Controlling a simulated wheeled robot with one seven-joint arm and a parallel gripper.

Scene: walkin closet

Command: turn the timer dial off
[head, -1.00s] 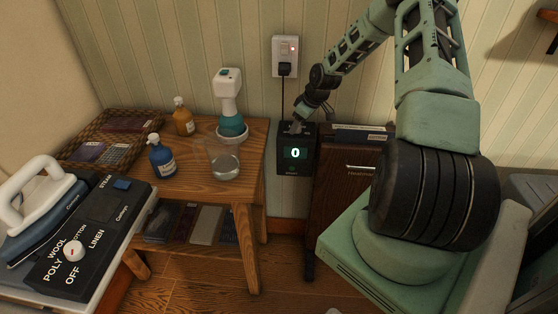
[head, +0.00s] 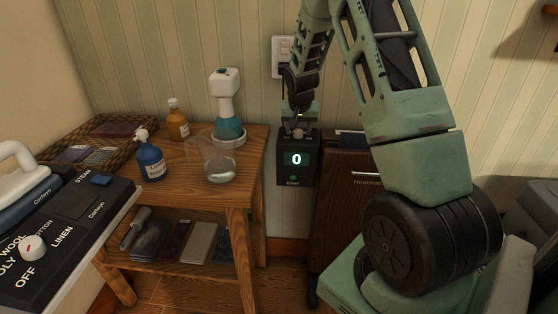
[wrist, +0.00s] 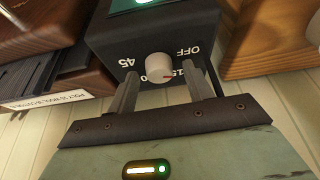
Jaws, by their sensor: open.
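The timer is a black box (head: 297,168) on the wall with a lit green "0" on its display. Its round pale dial (wrist: 158,66) sits on the face below the display in the wrist view, among the labels OFF, 15 and 45. A red mark on the dial points toward the lower right, near the 15. My gripper (wrist: 162,78) is open, with one finger on either side of the dial. A gap shows on the left; contact on the right I cannot tell. In the head view my gripper (head: 298,124) is over the timer's top.
A wooden side table (head: 245,165) with a glass beaker (head: 219,170) and bottles stands left of the timer. An outlet (head: 282,55) is above. An ironing unit with its own OFF knob (head: 32,247) is at front left.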

